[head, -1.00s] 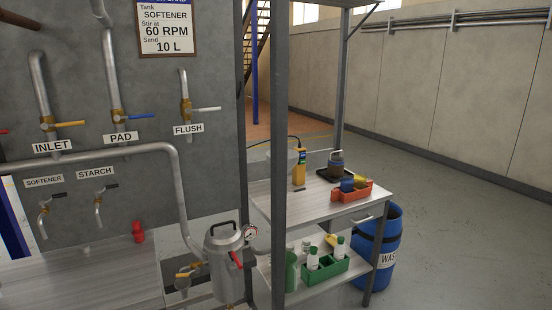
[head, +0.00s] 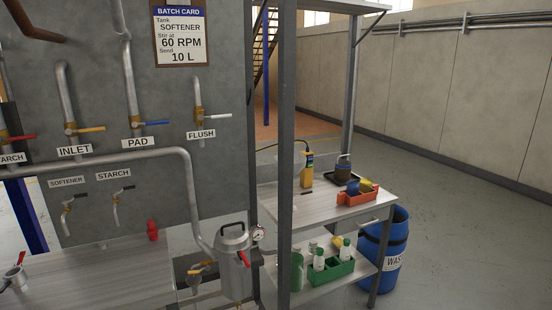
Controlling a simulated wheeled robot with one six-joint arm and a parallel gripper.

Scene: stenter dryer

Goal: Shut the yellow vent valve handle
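No label reading "vent" shows. A small yellow handle (head: 202,266) sits low beside the left side of a steel canister (head: 232,275), above a small funnel-like cup (head: 196,286). It is too small to tell whether it stands open or shut. The canister carries a black top handle, a red lever (head: 243,259) and a round gauge (head: 258,233). Another yellow handle (head: 92,129) lies level on the wall valve above the INLET label (head: 75,150). My gripper is not in view.
A grey post (head: 286,160) stands just right of the canister. Behind it are a two-level bench (head: 330,212) with bottles and bins, and a blue waste drum (head: 392,240). A steel worktop (head: 90,280) fills the lower left. Open floor (head: 470,210) lies at right.

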